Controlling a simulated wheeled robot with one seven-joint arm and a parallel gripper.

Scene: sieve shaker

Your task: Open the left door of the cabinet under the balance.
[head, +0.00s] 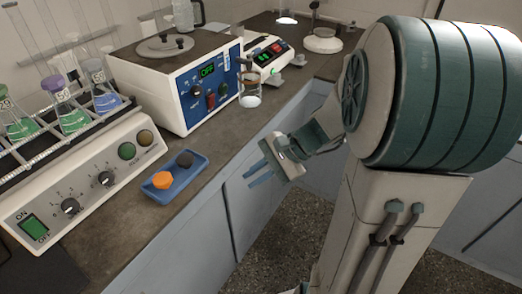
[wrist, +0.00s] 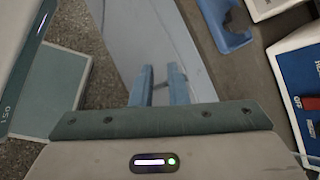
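The blue-grey cabinet fronts (head: 245,190) run below the edge of the dark counter, and the visible panels look closed. A dark vertical seam shows between panels, but I see no handle clearly. A small white instrument with a green display, apparently the balance (head: 262,62), stands farther back on the counter. My gripper (head: 252,178) is in front of the cabinet panels, below the counter edge, with its blue fingers apart and nothing between them. In the wrist view, my gripper (wrist: 160,80) points toward a pale cabinet panel (wrist: 140,35). I cannot tell whether it touches.
A blue tray (head: 150,191) with an orange and a dark piece lies near the counter edge. A white-and-blue instrument (head: 180,95), a beaker (head: 250,95) and a shaker with flasks (head: 95,185) also stand there. Speckled floor (head: 290,230) is open before the cabinets.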

